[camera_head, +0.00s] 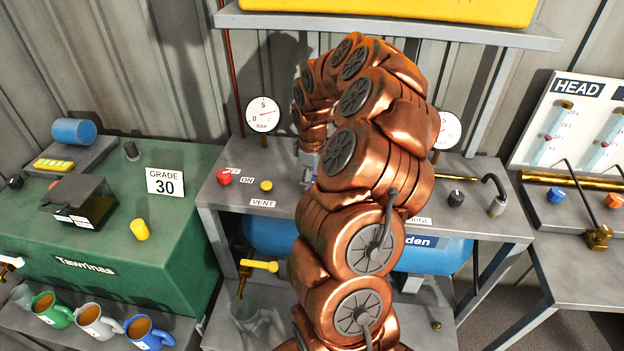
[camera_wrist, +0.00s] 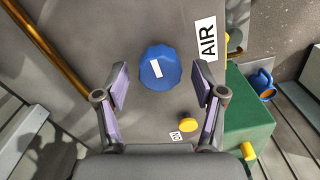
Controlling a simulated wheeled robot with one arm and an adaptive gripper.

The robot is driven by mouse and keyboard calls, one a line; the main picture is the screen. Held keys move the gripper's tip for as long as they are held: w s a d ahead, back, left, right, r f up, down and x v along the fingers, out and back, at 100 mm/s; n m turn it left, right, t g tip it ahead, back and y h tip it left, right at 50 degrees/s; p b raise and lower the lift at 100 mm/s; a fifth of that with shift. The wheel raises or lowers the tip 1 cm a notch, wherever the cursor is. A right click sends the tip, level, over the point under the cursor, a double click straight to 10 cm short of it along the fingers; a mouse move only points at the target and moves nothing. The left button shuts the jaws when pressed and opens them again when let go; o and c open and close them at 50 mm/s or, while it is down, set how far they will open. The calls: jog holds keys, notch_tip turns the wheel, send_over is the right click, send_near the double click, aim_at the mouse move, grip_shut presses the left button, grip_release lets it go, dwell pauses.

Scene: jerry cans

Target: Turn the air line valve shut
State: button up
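In the wrist view a blue faceted knob (camera_wrist: 160,66) with a white mark on top sits on a grey panel, beside a label reading AIR (camera_wrist: 206,40). I take it as the air line valve. My gripper (camera_wrist: 162,80) is open, with one finger on each side of the knob. Gaps show between the fingers and the knob, so it does not look gripped. I cannot tell how far the fingertips are above the panel. In the head view my copper arm hides the knob and most of my gripper.
A yellow knob (camera_wrist: 188,122) stands near the right finger. The head view shows a red knob (camera_head: 224,176), a yellow knob (camera_head: 266,185) and a gauge (camera_head: 263,115) on the bench. A green machine (camera_head: 150,255) stands left, mugs (camera_head: 98,322) before it. A shelf (camera_head: 400,30) hangs above.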

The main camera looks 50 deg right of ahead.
jog(key=c, duration=1.1)
jog(key=shift+n+b, duration=0.3)
jog(key=n+b, duration=0.1)
jog(key=n, duration=0.1)
jog(key=shift+f+n+b, duration=0.1)
jog(key=shift+n+b, duration=0.3)
jog(key=n+b, duration=0.1)
jog(key=n, duration=0.4)
jog(key=shift+w, duration=0.1)
jog(key=n, duration=0.4)
jog(key=shift+n+b, duration=0.3)
jog(key=shift+n, duration=2.4)
jog(key=shift+p, duration=0.3)
